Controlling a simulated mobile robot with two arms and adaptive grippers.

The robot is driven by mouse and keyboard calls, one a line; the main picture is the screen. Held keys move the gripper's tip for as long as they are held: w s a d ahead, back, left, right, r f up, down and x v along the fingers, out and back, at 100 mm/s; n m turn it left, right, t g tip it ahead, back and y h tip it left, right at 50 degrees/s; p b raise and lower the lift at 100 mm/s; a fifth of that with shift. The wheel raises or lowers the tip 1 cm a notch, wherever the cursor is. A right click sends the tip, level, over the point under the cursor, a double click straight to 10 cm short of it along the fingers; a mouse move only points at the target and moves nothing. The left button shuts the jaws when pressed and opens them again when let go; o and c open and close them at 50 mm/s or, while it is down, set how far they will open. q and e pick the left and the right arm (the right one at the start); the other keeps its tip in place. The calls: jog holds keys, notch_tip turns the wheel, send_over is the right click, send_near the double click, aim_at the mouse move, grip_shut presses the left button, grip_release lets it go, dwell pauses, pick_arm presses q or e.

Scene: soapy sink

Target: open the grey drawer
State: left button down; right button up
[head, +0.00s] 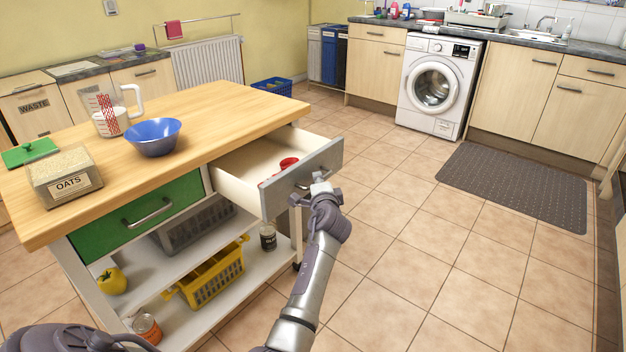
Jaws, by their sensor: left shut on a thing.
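The grey drawer (333,154) is on the right side of the wooden-topped kitchen island and stands well pulled out. Its pale inside shows, with a red object (288,164) in it. My left gripper (319,186) is at the front of this drawer, shut on its metal handle (305,184). The gripper covers part of the handle and front. My right gripper is not in view.
The island top (225,105) holds a blue bowl (153,137), a measuring jug (107,115) and an oats box (65,178). A closed green drawer (135,217) is left of the grey one. A yellow basket (212,275) sits on the lower shelf.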

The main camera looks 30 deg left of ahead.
pick_arm(q)
jog(key=shift+s+d+f, duration=0.1)
jog(key=shift+d, duration=0.45)
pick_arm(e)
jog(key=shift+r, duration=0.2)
pick_arm(q)
jog(key=c, duration=1.2)
grip_release()
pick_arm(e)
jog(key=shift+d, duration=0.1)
